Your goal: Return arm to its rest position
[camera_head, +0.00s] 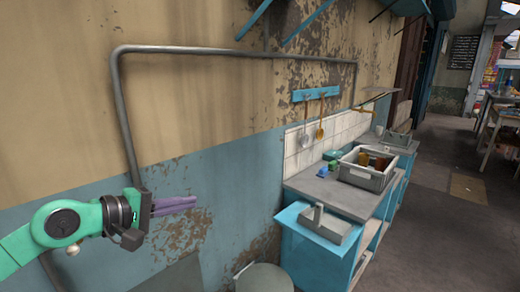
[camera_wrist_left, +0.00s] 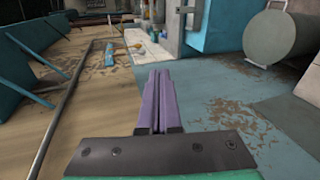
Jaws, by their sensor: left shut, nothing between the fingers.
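My left arm comes in from the left in the head view, green with a dark wrist. My left gripper (camera_head: 176,206) has purple fingers pressed together and pointing right, in front of the blue lower wall. Nothing is held in it. In the left wrist view the closed purple fingers of the gripper (camera_wrist_left: 158,75) point away from the camera, with free space around them. My right gripper is in neither view.
A blue counter (camera_head: 330,190) stands to the right, bearing a grey crate (camera_head: 367,175) with several items. A grey caddy (camera_head: 325,222) sits on its lower front shelf. A grey pipe (camera_head: 122,100) runs along the wall. A round bin (camera_head: 264,279) stands below.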

